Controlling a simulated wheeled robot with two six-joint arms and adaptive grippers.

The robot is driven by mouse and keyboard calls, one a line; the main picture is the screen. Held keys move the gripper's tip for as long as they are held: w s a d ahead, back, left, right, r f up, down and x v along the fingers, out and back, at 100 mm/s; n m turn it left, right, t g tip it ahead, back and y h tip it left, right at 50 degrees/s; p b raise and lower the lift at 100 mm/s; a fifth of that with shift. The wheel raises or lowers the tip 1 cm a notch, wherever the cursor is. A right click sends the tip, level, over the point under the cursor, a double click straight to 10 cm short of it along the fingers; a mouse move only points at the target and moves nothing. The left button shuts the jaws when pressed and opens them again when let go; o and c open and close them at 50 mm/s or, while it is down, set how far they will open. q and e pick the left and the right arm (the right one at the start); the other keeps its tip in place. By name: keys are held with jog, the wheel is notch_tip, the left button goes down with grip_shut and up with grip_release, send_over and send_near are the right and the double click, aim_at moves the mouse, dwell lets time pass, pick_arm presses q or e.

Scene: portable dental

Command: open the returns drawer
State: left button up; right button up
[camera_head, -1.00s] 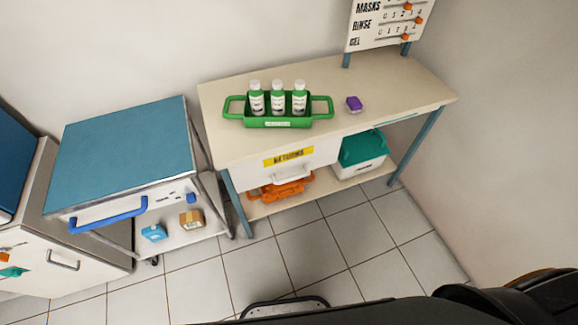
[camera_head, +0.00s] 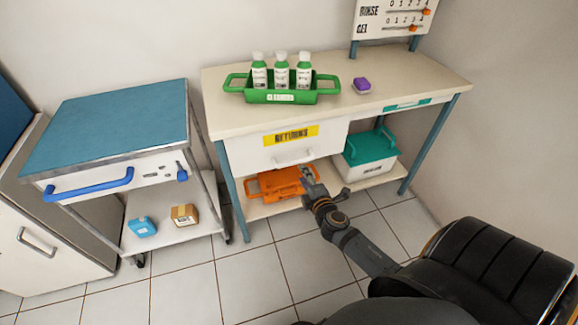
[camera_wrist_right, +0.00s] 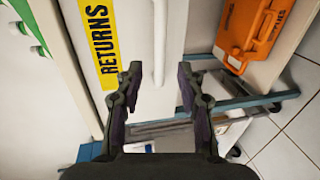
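The returns drawer (camera_head: 260,155) is a white front with a yellow RETURNS label (camera_head: 291,135), under the beige table top. It looks shut. Its white bar handle (camera_head: 294,158) is on the lower part of the front. The right wrist view shows the yellow label (camera_wrist_right: 100,45) and the handle (camera_wrist_right: 160,40) upright in the picture. My right gripper (camera_head: 309,174) is just below and right of the handle in the head view. In the right wrist view the gripper (camera_wrist_right: 157,82) is open, with the handle's end between the fingertips; contact cannot be told. My left gripper is not in view.
An orange case (camera_head: 270,187) and a white box with a teal lid (camera_head: 372,148) sit on the shelf below. A green carrier (camera_head: 318,92) with white-capped bottles and a purple item (camera_head: 362,85) stand on top. A blue-topped cart (camera_head: 110,125) stands left.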

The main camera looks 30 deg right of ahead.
aim_at(295, 162)
jog(key=x, duration=0.9)
jog(key=shift+w+f, duration=0.1)
jog(key=shift+w, duration=0.1)
grip_shut()
